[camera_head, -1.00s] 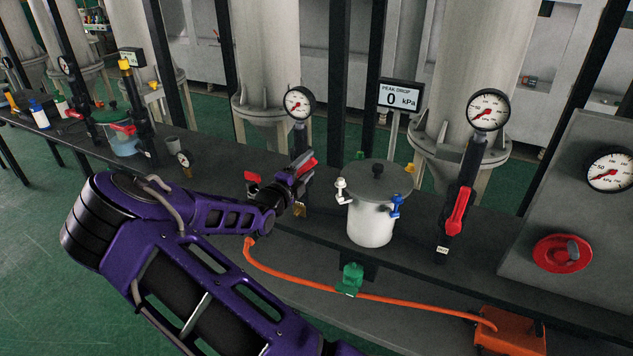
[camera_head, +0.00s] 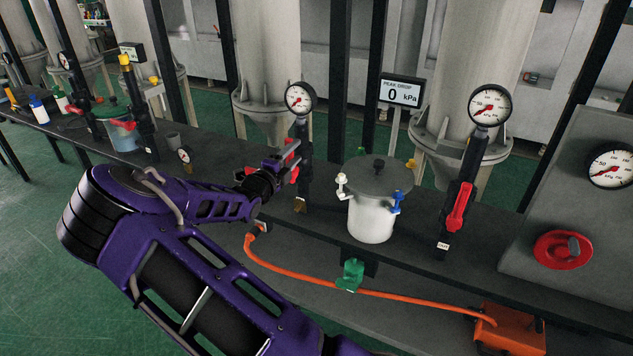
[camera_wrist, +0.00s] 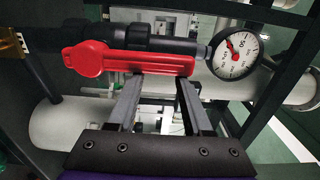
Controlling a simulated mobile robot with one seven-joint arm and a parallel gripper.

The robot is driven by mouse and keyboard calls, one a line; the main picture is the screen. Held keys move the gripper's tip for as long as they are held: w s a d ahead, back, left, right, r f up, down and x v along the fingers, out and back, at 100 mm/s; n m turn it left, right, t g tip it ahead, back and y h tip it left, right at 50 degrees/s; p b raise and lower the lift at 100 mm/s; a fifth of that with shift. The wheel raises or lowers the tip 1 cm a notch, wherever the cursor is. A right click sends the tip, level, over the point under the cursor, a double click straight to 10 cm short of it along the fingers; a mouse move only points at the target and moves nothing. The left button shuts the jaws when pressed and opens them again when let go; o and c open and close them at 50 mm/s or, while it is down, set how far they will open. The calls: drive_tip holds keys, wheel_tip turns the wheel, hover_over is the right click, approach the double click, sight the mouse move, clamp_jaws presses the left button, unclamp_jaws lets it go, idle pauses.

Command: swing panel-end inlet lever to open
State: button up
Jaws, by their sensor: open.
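The red lever (camera_head: 293,174) is on the black upright pipe left of the white pot, below a round gauge (camera_head: 299,98). In the wrist view the lever (camera_wrist: 130,62) lies along the pipe (camera_wrist: 165,45), its rounded pivot end at left and its handle pointing toward the gauge (camera_wrist: 236,54). My gripper (camera_head: 284,158) is at this lever, partly hiding it in the head view. In the wrist view the jaws (camera_wrist: 168,77) are open, with both fingertips close to the handle's lower edge. I cannot tell whether they touch it.
The white lidded pot (camera_head: 372,215) stands just right of the pipe. A second red lever (camera_head: 460,207) is on a pipe further right, beside a grey panel (camera_head: 545,205) with a red knob. An orange hose (camera_head: 330,288) runs along the bench front. A display (camera_head: 401,92) reads 0 kPa.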

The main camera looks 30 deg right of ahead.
drive_tip(key=shift+w+a+f, duration=0.1)
drive_tip(key=shift+a+f, duration=0.05)
drive_tip(key=shift+a, duration=0.2)
drive_tip(key=v, duration=0.6)
drive_tip(key=shift+s, duration=0.35)
drive_tip(key=shift+a, duration=0.1)
